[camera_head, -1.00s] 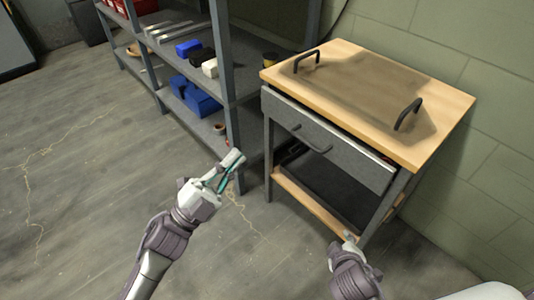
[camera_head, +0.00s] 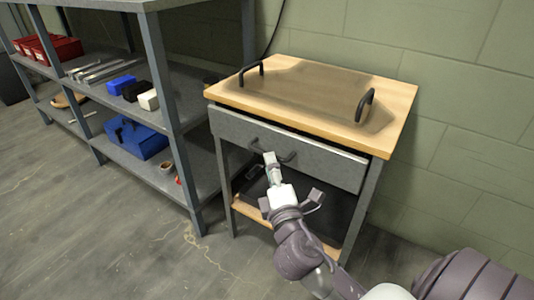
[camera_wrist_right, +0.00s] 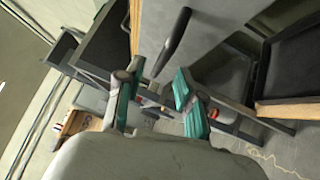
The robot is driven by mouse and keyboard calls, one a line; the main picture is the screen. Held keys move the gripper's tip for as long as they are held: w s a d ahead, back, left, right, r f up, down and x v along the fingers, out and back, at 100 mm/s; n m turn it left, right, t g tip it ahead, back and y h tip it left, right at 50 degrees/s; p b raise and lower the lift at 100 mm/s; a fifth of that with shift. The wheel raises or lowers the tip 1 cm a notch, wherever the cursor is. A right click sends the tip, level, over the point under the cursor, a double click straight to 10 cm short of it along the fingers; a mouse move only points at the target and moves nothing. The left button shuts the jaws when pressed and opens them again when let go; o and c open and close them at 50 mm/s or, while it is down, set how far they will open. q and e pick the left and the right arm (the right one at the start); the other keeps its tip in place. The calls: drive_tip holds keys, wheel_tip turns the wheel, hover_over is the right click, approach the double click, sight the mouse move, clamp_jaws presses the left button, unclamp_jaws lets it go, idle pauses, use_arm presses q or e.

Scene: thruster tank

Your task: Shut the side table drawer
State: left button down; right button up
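The side table (camera_head: 395,95) has a wooden top and a grey drawer (camera_head: 330,168) under it. The drawer stands slightly out, with its pale top edge showing below the tabletop. A dark bar handle (camera_head: 288,157) is on its front. My right gripper (camera_head: 269,160) is in front of the drawer at the handle and partly covers it. In the right wrist view, its two green-padded fingers (camera_wrist_right: 158,92) are apart with nothing between them. The handle (camera_wrist_right: 172,42) lies just beyond the fingertips, and I cannot tell whether they touch. My left gripper is out of view.
A grey shelf unit (camera_head: 185,98) with a blue box (camera_head: 138,138) and red bins (camera_head: 55,50) stands left of the table. The tabletop carries two black handles (camera_head: 365,105). A green block wall (camera_head: 450,110) is behind. Floor at the front left is clear.

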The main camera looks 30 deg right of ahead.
drive_tip(key=shift+x, duration=2.35)
drive_tip(key=shift+f, duration=0.1)
clamp_jaws()
